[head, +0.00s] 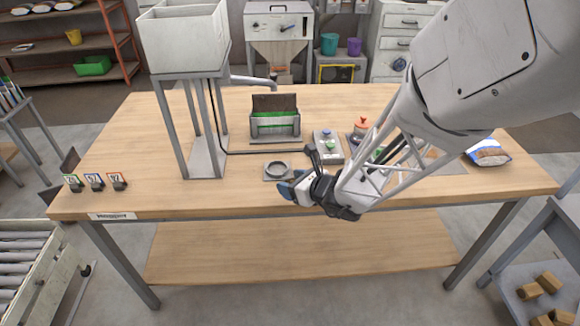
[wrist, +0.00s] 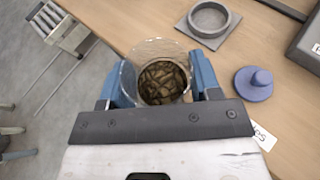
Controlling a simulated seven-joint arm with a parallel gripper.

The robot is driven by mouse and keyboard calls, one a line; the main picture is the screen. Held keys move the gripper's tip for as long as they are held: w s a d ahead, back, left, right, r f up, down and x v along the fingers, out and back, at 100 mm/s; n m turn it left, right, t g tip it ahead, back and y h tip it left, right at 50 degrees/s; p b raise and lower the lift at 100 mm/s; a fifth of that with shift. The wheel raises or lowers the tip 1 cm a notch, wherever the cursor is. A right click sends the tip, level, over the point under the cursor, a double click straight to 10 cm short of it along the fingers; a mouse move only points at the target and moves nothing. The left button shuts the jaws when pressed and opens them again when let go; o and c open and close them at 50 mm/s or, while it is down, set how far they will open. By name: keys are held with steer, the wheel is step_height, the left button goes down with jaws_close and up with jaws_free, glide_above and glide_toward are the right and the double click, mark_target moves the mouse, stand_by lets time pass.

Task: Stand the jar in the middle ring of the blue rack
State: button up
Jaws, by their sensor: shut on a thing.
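My gripper (wrist: 160,85) is shut on a clear round jar (wrist: 160,52), with a blue finger on each side of it. The jar is open at the top and holds brown pellets. In the head view my gripper (head: 292,188) is at the front edge of the table, just right of and in front of a grey ring holder. The jar cannot be made out clearly there. I cannot make out the blue rack in either view; my arm hides part of the table's right side.
The grey ring holder (head: 277,169) also shows in the wrist view (wrist: 208,22). A blue-purple knobbed lid (wrist: 253,85) lies near the jar. A hopper stand (head: 205,155), a grey box (head: 275,122) and a bag (head: 488,152) stand on the table.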

stand_by(0.3)
steer(key=w+d+r+n+g+y, duration=0.1)
steer(key=w+d+r, duration=0.1)
steer(key=w+d, duration=0.4)
steer(key=w+d+r+n+g+y, duration=0.1)
steer(key=w+d+r, duration=0.2)
steer(key=w+d, duration=0.35)
steer(key=w+d+n+g, duration=0.1)
steer(key=w+d, duration=0.3)
steer(key=d, duration=0.3)
steer(key=w+d+n+g, duration=0.1)
steer(key=w+d, duration=0.4)
steer(key=d, duration=0.3)
steer(key=shift+r+n+g+y, duration=0.2)
steer(key=shift+n+g+y, duration=0.1)
steer(key=shift+y, duration=0.1)
steer(key=shift+f, duration=0.15)
steer(key=shift+f, duration=2.95)
steer(key=shift+f, duration=1.9)
